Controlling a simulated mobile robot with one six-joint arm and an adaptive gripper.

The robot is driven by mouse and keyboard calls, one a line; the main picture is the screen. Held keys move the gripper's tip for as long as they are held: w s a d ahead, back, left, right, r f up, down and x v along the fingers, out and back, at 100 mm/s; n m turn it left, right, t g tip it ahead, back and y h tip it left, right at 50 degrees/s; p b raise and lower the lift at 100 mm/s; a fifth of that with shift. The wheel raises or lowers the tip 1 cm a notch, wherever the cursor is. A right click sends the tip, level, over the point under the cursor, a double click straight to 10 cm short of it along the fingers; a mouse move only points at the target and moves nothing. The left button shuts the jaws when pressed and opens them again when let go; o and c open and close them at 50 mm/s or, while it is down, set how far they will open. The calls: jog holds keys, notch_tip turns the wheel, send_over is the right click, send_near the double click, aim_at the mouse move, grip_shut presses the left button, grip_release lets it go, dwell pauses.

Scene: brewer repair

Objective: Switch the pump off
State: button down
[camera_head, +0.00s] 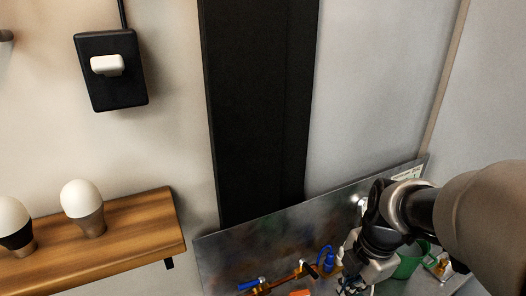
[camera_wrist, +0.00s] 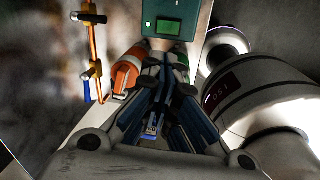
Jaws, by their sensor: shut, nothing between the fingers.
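My gripper (camera_wrist: 153,124) is shut and empty in the wrist view. It also shows in the head view (camera_head: 352,284), low over the metal-backed bench area. In the wrist view an orange and white cylindrical thing (camera_wrist: 126,72) lies just beyond and left of the fingers. A black wall box (camera_head: 110,70) with a white rocker or knob (camera_head: 107,65) hangs at the upper left in the head view, far from my gripper.
A large white cylinder (camera_wrist: 262,92) crowds the wrist view's right. A wooden shelf (camera_head: 130,235) holds two bulbs at the left.

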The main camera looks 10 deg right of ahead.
jog(key=shift+w+d+f+n, duration=0.3)
jog(key=shift+d+f+n, duration=0.2)
jog(key=shift+n, duration=0.3)
jog(key=shift+f, duration=0.1)
jog(key=f+b, duration=0.1)
jog(key=f, duration=0.3)
jog(key=w+f+b, duration=0.1)
jog(key=f+b, duration=0.1)
jog(key=f, duration=0.3)
jog(key=f+b, duration=0.2)
jog(key=f, duration=0.3)
jog(key=shift+w+a, duration=0.25)
jog(key=shift+a, duration=0.1)
jog(key=shift+r, duration=0.1)
jog(key=shift+w+f+b, duration=0.1)
jog(key=shift+f+b, duration=0.3)
jog(key=shift+b, duration=0.15)
jog(key=shift+a, duration=0.1)
